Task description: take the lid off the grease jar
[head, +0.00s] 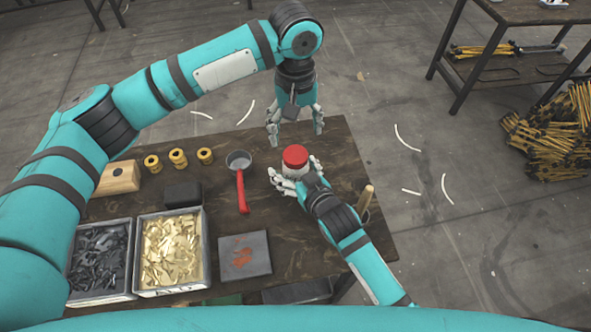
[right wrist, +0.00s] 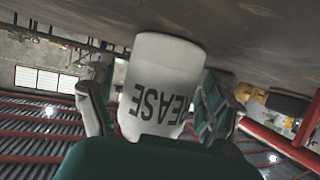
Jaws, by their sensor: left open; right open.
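The grease jar stands on the dark table, with its red lid (head: 295,155) on top in the head view. In the right wrist view the white jar body (right wrist: 160,85) shows upside down with part of its lettering, "EASE", readable. My right gripper (head: 295,172) is open, with its fingers on both sides of the jar body; whether they touch it I cannot tell. My left gripper (head: 295,135) is open and empty, pointing down just beyond the jar at the table's far edge. The lid is not visible in the right wrist view.
A red-handled pan (head: 241,190) lies left of the jar. Several yellow bushings (head: 178,157) and a wooden block (head: 118,178) are farther left. Bins of dark parts (head: 98,255) and brass parts (head: 172,250) sit at the front left, beside a grey plate (head: 245,256). A wooden handle (head: 365,197) stands at right.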

